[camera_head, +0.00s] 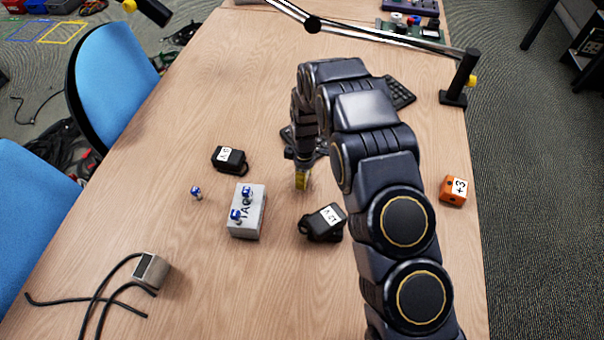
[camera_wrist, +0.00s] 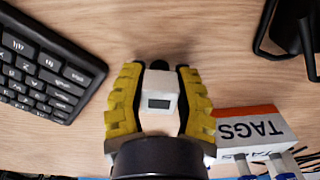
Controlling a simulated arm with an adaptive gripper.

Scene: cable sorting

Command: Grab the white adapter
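The white adapter (camera_wrist: 160,103), a small block with a dark rectangular port facing the camera, sits between the yellow fingers of my gripper (camera_wrist: 161,82) in the wrist view. The dark inner sides of both fingers appear to press against its sides. A dark part shows at its far end. In the head view my gripper (camera_head: 302,179) points down close to the wooden table, and I cannot make out the adapter there. Whether the adapter touches the table is unclear.
A TAGS box (camera_head: 246,217) with blue-capped pins is left of my gripper. Black power adapters (camera_head: 229,159) (camera_head: 322,222) lie nearby. A black keyboard (camera_wrist: 45,70) is close by. A grey block with cables (camera_head: 151,270) is front left; an orange box (camera_head: 453,190) is right.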

